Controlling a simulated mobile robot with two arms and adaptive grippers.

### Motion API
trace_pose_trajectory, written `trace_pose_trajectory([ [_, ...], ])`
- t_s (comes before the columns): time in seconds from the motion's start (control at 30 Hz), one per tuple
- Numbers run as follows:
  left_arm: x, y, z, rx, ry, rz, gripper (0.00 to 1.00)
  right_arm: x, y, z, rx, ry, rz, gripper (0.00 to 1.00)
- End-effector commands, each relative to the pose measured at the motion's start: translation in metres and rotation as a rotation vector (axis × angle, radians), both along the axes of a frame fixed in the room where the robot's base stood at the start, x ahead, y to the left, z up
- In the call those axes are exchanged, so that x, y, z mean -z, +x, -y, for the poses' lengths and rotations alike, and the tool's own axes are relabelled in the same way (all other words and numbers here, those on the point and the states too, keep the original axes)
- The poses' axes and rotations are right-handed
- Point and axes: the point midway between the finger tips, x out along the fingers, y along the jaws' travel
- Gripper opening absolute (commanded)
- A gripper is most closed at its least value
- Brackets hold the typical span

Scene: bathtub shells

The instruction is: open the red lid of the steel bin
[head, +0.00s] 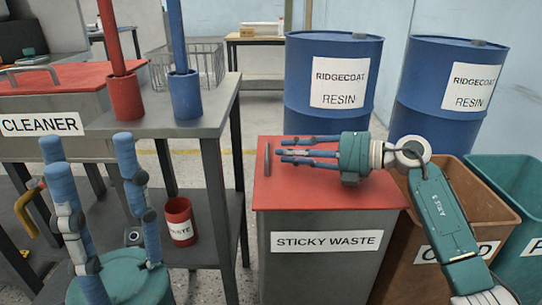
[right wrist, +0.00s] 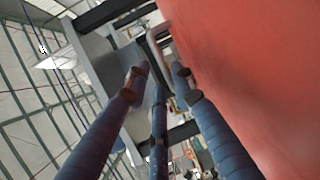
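The steel bin (head: 320,270) is labelled STICKY WASTE and stands at the centre of the head view. Its red lid (head: 330,198) lies flat and shut on top, with a thin upright handle (head: 267,160) near its left edge. My right gripper (head: 284,151) is over the lid, pointing left, its fingers apart and its tips just short of the handle. In the right wrist view the lid (right wrist: 260,60) fills the right side and the handle (right wrist: 155,42) shows just beyond the spread fingers. My left gripper (head: 88,152) is open and empty at lower left, fingers up.
Blue resin drums (head: 332,115) stand behind the bin. A brown bin (head: 445,170) and a teal bin (head: 510,185) are close on the right. A grey table (head: 215,110) on the left bears a CLEANER box with another red lid (head: 60,77), and red and blue holders.

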Motion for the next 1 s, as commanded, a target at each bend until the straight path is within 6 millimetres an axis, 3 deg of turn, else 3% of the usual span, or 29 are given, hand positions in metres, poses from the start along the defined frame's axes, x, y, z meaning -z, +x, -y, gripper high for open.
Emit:
trace_pose_trajectory([
  [0.1,-0.001,-0.002,0.001,-0.001,0.002,0.029,0.4,0.006,0.008,-0.021,-0.002,0.001,0.001,0.24],
  [0.3,-0.007,-0.003,0.002,-0.003,0.004,0.054,0.4,0.009,0.017,-0.039,0.0,0.001,0.0,0.24],
  [0.67,-0.009,-0.003,0.002,-0.003,0.005,0.061,0.4,0.008,0.019,-0.043,0.001,0.0,0.0,0.24],
  [0.8,-0.009,-0.004,0.002,-0.003,0.005,0.061,0.4,0.008,0.019,-0.043,0.001,0.0,0.0,0.0],
  [1.0,-0.009,-0.004,0.002,-0.003,0.006,0.061,0.4,0.008,0.018,-0.043,0.0,0.0,-0.001,0.0],
])
